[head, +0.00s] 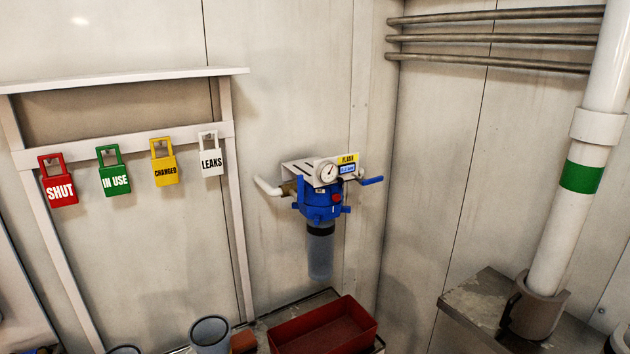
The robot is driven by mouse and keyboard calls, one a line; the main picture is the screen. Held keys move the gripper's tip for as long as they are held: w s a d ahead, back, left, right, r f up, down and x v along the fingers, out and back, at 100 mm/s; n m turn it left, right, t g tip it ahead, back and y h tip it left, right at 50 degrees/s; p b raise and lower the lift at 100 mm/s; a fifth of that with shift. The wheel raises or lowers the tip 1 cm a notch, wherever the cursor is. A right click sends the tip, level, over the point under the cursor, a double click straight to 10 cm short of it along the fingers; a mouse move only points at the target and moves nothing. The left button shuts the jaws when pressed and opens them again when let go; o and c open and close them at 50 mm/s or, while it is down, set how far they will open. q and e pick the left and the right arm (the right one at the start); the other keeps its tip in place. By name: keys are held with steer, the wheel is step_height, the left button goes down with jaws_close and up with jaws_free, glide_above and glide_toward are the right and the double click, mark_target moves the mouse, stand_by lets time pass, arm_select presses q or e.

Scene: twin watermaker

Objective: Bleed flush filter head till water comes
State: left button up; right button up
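The flush filter head (320,200) is a blue housing on a white wall bracket, with a translucent grey bowl (320,252) hanging below it. A red button or knob (337,198) sits on its front. A round gauge (327,172) is above it, beside a yellow FLUSH label (347,159). A blue lever handle (372,181) points right, and a white pipe (267,186) enters at the left. I see no water outside the bowl; its contents are unclear. Neither of my grippers is in view.
Red SHUT (60,188), green IN USE (115,180), yellow CHANGED (165,171) and white LEAKS (211,162) tags hang on a rack. A red tray (322,326) and grey cup (210,333) stand below. A white pipe (560,220) with a green band rises at right.

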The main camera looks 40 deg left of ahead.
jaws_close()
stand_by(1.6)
